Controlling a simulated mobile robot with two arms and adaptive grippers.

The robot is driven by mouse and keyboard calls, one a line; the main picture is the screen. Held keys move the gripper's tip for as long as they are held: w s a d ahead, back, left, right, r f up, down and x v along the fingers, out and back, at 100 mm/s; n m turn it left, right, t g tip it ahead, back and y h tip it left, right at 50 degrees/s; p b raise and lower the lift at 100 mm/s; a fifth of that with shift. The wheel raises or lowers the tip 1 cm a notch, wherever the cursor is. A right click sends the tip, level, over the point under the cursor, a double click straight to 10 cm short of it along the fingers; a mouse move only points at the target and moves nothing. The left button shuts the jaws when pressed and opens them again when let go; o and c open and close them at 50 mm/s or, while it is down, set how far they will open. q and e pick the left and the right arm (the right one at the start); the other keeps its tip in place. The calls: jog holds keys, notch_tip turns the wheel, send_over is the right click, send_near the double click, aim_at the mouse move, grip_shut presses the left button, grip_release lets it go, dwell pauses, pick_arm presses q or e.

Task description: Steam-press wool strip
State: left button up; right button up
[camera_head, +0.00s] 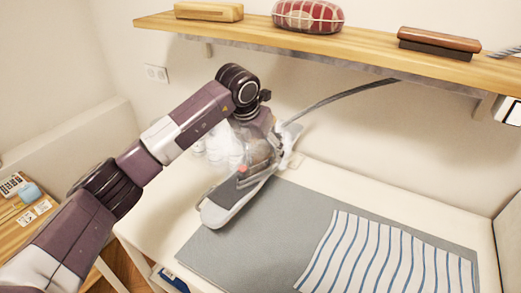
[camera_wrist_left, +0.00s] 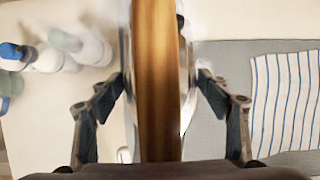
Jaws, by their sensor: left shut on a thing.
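The steam iron (camera_head: 232,206) has a grey body with its nose towards the lower left, over the left part of the grey pressing mat (camera_head: 222,257). Whether it touches the mat cannot be told. My left gripper (camera_wrist_left: 158,84) is shut around its brown handle (camera_wrist_left: 157,50). White steam hangs around the iron in the head view. A white cloth with blue stripes (camera_head: 385,258) lies flat on the mat, right of the iron and apart from it. It also shows in the left wrist view (camera_wrist_left: 286,100). My right gripper is not in view.
A grey hose (camera_head: 335,97) runs from the iron up to the right. White bottles (camera_wrist_left: 88,48) stand left of the iron. A wooden shelf (camera_head: 350,45) with a wooden block, a plaid cushion and a brush hangs above. A side desk (camera_head: 45,222) stands at the left.

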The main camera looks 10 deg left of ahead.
pick_arm(q)
jog(key=shift+r, duration=0.3)
jog(key=shift+w+r+p, duration=0.2)
jog(key=shift+r+p, duration=0.25)
jog(key=shift+r, duration=0.25)
jog(key=shift+r+p, duration=0.9)
jog(key=shift+r, duration=0.95)
jog(key=shift+r+p, duration=0.4)
jog(key=shift+r, duration=0.55)
jog(key=shift+s+f, duration=0.1)
jog(key=shift+s, duration=0.05)
